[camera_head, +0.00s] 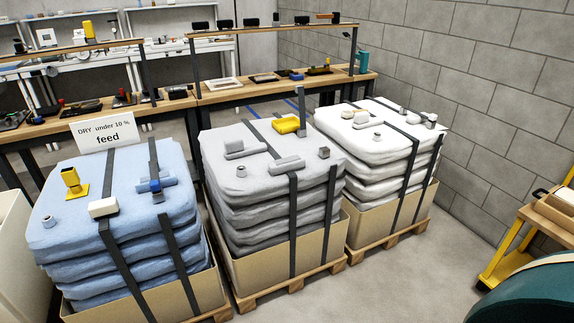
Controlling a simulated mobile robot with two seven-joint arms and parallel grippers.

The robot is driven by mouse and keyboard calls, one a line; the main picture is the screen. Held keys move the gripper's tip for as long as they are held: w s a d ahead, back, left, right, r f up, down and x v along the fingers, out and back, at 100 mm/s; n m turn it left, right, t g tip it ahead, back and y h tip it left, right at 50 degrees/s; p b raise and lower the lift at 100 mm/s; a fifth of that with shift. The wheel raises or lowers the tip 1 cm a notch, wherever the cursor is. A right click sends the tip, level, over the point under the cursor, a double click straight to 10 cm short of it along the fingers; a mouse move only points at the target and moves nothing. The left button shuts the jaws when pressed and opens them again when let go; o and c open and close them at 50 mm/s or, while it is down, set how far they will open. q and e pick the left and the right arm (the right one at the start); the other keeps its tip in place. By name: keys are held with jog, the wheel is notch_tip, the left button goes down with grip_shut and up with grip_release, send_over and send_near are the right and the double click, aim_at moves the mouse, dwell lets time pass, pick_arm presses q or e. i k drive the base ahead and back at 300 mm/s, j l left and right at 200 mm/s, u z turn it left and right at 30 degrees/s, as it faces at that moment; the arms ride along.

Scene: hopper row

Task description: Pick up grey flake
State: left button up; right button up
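The middle stack of grey sacks (262,205) stands in a beige box (290,257) on a wooden pallet, with dark straps over it. On its top lie a grey block with a bar (245,149), a longer grey piece (266,170), a yellow tray-like piece (286,125), a small dark grey piece (324,153) and a small light ring-like piece (241,171). Nothing is labelled grey flake, so I cannot tell whether that is the grey stack or a piece on it. Neither of my grippers is in view.
Blue sacks (122,242) stand left, under a sign reading "DRY under 10 % feed" (107,136). White sacks (376,152) stand right, near a block wall (480,95). Workbenches (225,95) line the back. A yellow-framed cart (508,250) stands right; floor (400,280) in front is clear.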

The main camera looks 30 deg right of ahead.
aim_at(281, 166)
jog(key=i+z, duration=0.15)
jog(key=z, duration=1.15)
jog(key=i+j+z, duration=0.5)
jog(key=j+z, duration=0.3)
